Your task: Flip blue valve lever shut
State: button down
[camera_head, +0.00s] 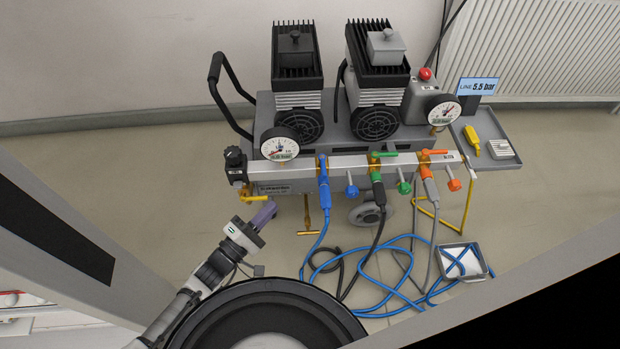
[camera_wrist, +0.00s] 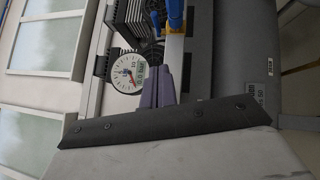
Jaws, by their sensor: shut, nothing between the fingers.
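The blue valve lever (camera_head: 323,168) is on the white manifold bar, at the left of three valves. It stands upright in the picture, in line with the blue hose fitting below it, while the green lever (camera_head: 384,154) and orange lever (camera_head: 436,152) lie along the bar. My gripper (camera_head: 270,206) has purple fingers, shut and empty, below and left of the blue lever and apart from it. In the wrist view the fingers (camera_wrist: 160,78) point toward the manifold. A blue part (camera_wrist: 175,14) shows at the top there; I cannot tell whether it is the lever.
A pressure gauge (camera_head: 279,146) sits left of the blue valve and also shows in the wrist view (camera_wrist: 127,73). A blue knob (camera_head: 352,190) hangs right of the lever. Blue hoses (camera_head: 375,262) loop on the floor.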

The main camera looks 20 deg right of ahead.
jog(key=s+d+x, duration=0.1)
jog(key=s+x, duration=0.1)
jog(key=x, duration=1.1)
jog(key=shift+s+r+b, duration=0.3)
jog(key=shift+r, duration=0.05)
jog(key=shift+d, duration=0.1)
jog(key=s+d+p, duration=0.1)
jog(key=p, duration=0.2)
jog(key=shift+s+d, duration=0.1)
jog(key=shift+d, duration=0.15)
